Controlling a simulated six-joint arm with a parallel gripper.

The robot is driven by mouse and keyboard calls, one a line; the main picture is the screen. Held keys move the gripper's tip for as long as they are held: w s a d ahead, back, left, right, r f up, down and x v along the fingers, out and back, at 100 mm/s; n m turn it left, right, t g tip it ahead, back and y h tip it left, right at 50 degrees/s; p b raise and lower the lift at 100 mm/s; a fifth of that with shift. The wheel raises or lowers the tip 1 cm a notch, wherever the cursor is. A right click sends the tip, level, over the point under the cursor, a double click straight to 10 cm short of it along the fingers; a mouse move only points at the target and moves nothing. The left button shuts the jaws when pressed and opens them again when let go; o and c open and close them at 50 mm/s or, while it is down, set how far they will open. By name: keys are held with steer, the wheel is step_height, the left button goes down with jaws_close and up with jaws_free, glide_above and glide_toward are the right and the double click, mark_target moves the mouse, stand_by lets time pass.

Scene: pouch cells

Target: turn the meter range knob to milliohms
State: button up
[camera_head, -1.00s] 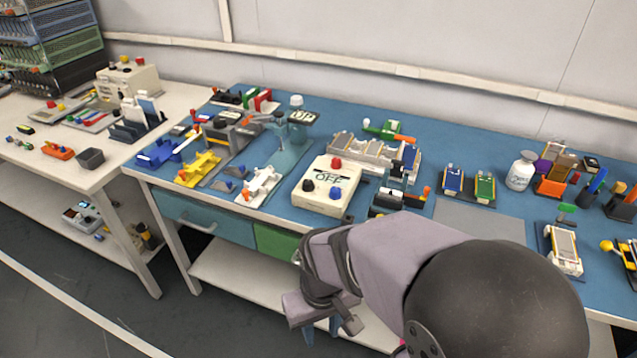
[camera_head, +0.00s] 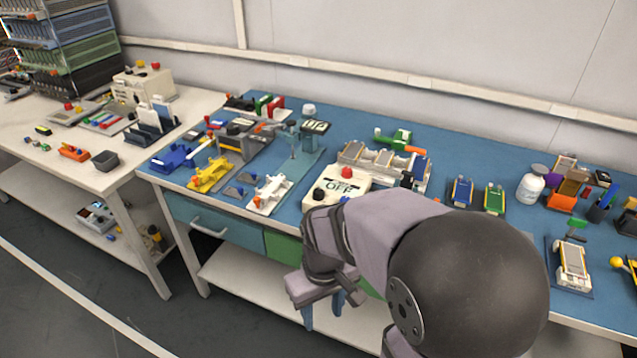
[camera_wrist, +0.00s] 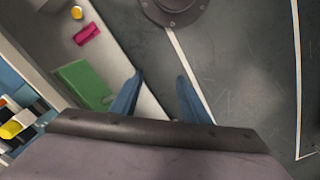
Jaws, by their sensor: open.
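The white box reading OFF (camera_head: 351,187), which looks like the meter, sits on the blue bench. A red knob (camera_head: 347,171) and a black knob (camera_head: 319,194) show on its top. My arm hides its front right part. I cannot tell which knob sets the range. My gripper (camera_head: 322,311) is open and empty, pointing down in front of the bench edge, below and apart from the box. In the wrist view its two blue fingers (camera_wrist: 158,88) are spread with nothing between them. The box is not recognisable in that view.
Cell trays (camera_head: 385,160) stand behind the box, and a white fixture (camera_head: 271,194) stands left of it. A green drawer (camera_head: 284,250) and a lower white shelf (camera_head: 250,285) are close to my gripper. The floor in front is clear.

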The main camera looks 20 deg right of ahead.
steer(key=w+d+r+n+p, duration=0.3)
steer(key=w+r+n+p, duration=0.35)
steer(key=w, duration=0.95)
step_height(320, 180, up, 7)
steer(key=n+p, duration=0.7)
steer(key=p, duration=0.2)
glide_above(318, 191)
steer(key=shift+d+m, duration=0.1)
steer(key=shift+m, duration=0.15)
steer(key=shift+f+p, duration=1.15)
steer(key=shift+f, duration=2.5)
steer(key=c, duration=1.1)
steer(key=shift+o, duration=0.2)
